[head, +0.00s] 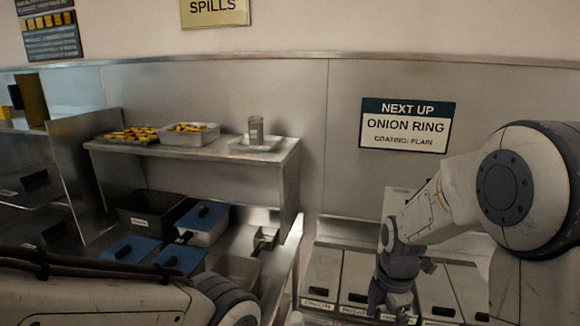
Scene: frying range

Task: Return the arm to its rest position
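My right arm (440,207) comes in from the right and bends down. Its dark grey gripper (391,304) hangs over the row of labelled lidded bins (355,275). Its two fingers point down and look apart, with nothing seen between them. My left arm (100,300) crosses the lower left corner and ends in view at a dark rounded joint. The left gripper is out of view.
A steel shelf (240,160) holds a tray of yellow-handled items (131,135), a second tray (190,136) and a small container (256,130). Below stand blue-lidded bins (203,222) and a black bin (150,213). An onion ring sign (406,124) hangs on the back wall.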

